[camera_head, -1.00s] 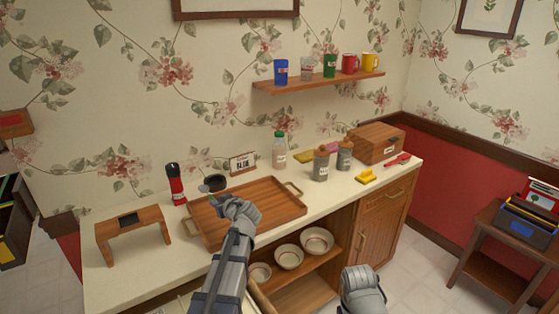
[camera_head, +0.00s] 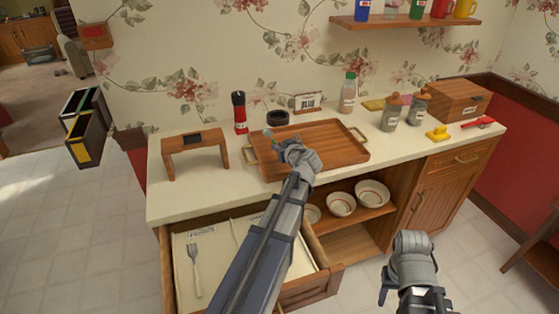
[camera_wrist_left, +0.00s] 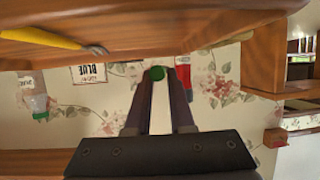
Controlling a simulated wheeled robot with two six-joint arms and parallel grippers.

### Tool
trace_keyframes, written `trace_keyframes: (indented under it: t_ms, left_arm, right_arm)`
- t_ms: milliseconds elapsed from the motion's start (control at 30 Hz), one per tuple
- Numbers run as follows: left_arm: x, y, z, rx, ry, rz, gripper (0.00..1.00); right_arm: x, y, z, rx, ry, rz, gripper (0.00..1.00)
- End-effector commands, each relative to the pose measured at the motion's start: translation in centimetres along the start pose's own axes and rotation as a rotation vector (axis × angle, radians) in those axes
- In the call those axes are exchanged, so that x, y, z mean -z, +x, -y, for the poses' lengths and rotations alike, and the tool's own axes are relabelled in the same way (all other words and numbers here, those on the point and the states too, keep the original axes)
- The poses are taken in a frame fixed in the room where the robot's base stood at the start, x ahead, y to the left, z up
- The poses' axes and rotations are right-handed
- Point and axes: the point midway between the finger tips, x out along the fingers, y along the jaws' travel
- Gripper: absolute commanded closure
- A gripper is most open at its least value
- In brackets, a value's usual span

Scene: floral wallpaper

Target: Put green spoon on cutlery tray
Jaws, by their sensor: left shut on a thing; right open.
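My left gripper (camera_head: 282,143) is over the left part of the brown wooden tray (camera_head: 345,155) on the counter. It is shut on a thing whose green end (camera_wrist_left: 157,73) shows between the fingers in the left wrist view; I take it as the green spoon. A small grey tip shows beside the gripper in the head view. Below, the open drawer (camera_head: 310,290) has a cream, divided inside with a fork (camera_head: 194,268) in its left part. I cannot tell which of the two is the cutlery tray. My right gripper (camera_head: 384,292) is open and empty, low in front of the cabinet.
A small wooden stand (camera_head: 195,143), a red bottle (camera_head: 240,113) and a dark round dish (camera_head: 278,118) stand around the tray's left end. Jars (camera_head: 390,117), a clear bottle (camera_head: 348,95) and a wooden box (camera_head: 457,100) stand to the right. Bowls (camera_head: 341,204) sit below.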

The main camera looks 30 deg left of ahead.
Motion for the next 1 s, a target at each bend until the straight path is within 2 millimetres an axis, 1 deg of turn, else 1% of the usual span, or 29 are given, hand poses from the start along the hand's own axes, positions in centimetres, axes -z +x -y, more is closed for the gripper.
trace_keyframes:
  t_ms: [333, 400, 667, 867, 900, 1000]
  left_arm:
    - [-4.0, 1.7, 0.0, 0.000, 0.000, 0.000, 1.00]
    - [-4.3, 1.8, 0.0, 0.000, 0.000, 0.000, 1.00]
    - [-4.1, 1.7, 0.0, 0.000, 0.000, 0.000, 1.00]
    - [-4.7, 1.9, 0.0, 0.000, 0.000, 0.000, 1.00]
    - [-4.5, 1.9, 0.0, 0.000, 0.000, 0.000, 0.74]
    - [-4.5, 1.8, 0.0, 0.000, 0.000, 0.000, 0.63]
  right_arm:
    - [0.2, 4.3, 0.4, 0.000, -0.001, 0.000, 0.50]
    - [0.3, 4.6, 0.4, 0.000, -0.001, 0.000, 0.50]
    - [0.3, 4.4, 0.4, 0.000, -0.001, 0.000, 0.50]
    - [0.3, 5.0, 0.5, 0.000, -0.001, 0.000, 0.50]
    - [0.3, 4.8, 0.5, 0.000, -0.001, 0.000, 0.50]
    - [0.3, 4.8, 0.5, 0.000, -0.001, 0.000, 0.50]
